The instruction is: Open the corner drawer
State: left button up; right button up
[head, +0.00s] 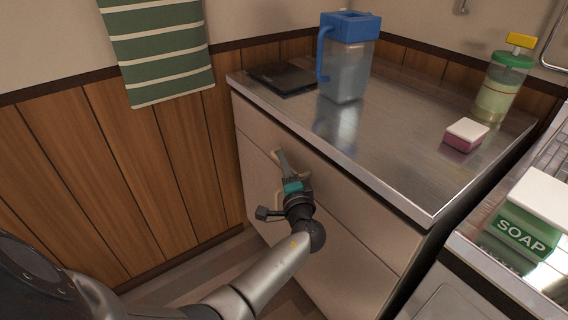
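The corner drawer (340,187) is the upper front of the beige cabinet under the steel counter. Its front looks flush with the cabinet, so it appears closed. My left gripper (281,158) reaches up to the cabinet front from below. Its fingers are at a pale handle (275,154) and overlap it in the head view. I cannot tell whether they are closed around the handle or only beside it. My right gripper is not in view.
On the steel counter (400,125) stand a blue-lidded jug (345,75), a dark flat item (283,77), a pink-and-white sponge (465,135) and a soap bottle (500,85). A soap box (525,230) is at right. A wood-panelled wall (120,185) borders the cabinet's left.

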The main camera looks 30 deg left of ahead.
pick_arm(q)
grip_shut()
dwell(1.0)
